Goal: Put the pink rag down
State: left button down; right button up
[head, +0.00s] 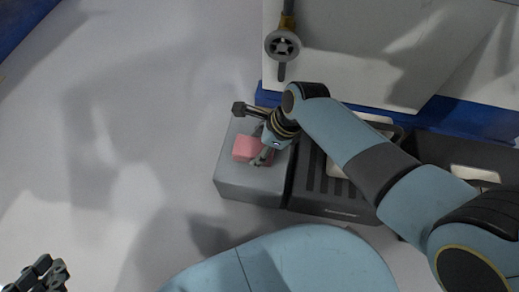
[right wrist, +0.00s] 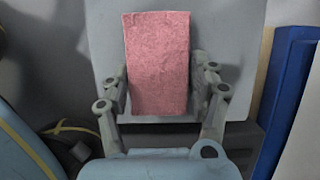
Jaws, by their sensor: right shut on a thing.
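The pink rag (head: 246,149) is a small block-like piece above the top of a grey box (head: 240,190) in the head view. In the right wrist view the rag (right wrist: 158,60) stands upright between the fingers. My right gripper (head: 262,152) is shut on it; the fingers also show on both sides of the rag in the right wrist view (right wrist: 160,95). I cannot tell whether the rag touches the box top. My left gripper (head: 42,276) is at the lower left of the head view, far from the rag, and only partly in frame.
A dark ribbed crate (head: 328,205) stands directly right of the grey box, with another dark crate (head: 470,150) further right. A pale panel with a blue base (head: 450,112) rises behind them. The floor (head: 130,130) on the left is clear.

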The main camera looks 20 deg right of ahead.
jog(key=shift+f, duration=0.55)
pick_arm(q)
jog(key=shift+s+d+f+t, duration=0.1)
jog(key=shift+s+f+t, duration=0.2)
jog(key=shift+t, duration=0.3)
pick_arm(e)
jog(key=shift+f, duration=0.1)
jog(key=o, duration=1)
jog(key=shift+o, duration=0.2)
